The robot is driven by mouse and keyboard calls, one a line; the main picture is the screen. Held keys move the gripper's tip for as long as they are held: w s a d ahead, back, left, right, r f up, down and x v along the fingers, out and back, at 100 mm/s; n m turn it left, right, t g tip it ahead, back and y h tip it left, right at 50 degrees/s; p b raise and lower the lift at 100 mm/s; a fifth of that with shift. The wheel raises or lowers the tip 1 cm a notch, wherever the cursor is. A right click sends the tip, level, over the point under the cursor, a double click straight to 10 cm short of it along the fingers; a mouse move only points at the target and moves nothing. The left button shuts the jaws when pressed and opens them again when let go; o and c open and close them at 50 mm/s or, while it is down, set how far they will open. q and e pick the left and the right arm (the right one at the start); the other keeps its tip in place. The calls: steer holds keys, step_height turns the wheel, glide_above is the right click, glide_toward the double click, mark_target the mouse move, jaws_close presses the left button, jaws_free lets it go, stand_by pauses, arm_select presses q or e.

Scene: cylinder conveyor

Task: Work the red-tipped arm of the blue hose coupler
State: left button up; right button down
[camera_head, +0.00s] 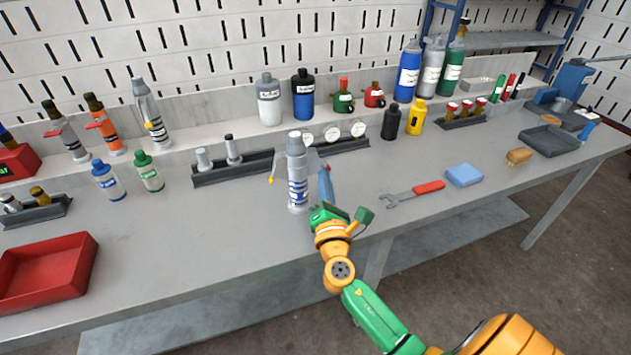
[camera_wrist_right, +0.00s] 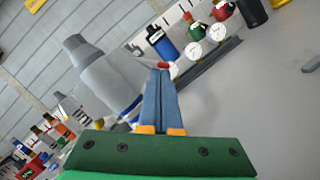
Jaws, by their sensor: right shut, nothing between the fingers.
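The coupler (camera_head: 297,170) stands upright near the table's middle, a grey cylinder with a blue-and-white band. It shows in the wrist view (camera_wrist_right: 105,80) as a tilted grey body with a blue band. A thin arm with a yellow tip (camera_head: 271,180) sticks out on its left in the head view. A red-tipped arm (camera_wrist_right: 164,65) shows at my fingertips in the wrist view; I cannot tell whether they touch. My right gripper (camera_head: 325,168) is shut and empty, just right of the coupler. My left gripper is not in view.
Behind the coupler stands a dark rack with gauges (camera_head: 332,133). A wrench with a red handle (camera_head: 428,188) and a blue sponge (camera_head: 464,176) lie to the right. A red tray (camera_head: 88,245) is at the far left. The table front left of the coupler is clear.

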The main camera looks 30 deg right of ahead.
steer(key=d+n+y, duration=0.1)
steer(key=n, duration=0.2)
steer(key=d+r+n+t+p, duration=0.1)
steer(key=n, duration=0.2)
steer(key=s+r+n+t+y, duration=0.1)
steer(key=n, duration=0.3)
steer(key=shift+d+r+y, duration=0.2)
steer(key=shift+d+y, duration=0.1)
steer(key=shift+d, duration=0.1)
steer(key=shift+f, duration=0.1)
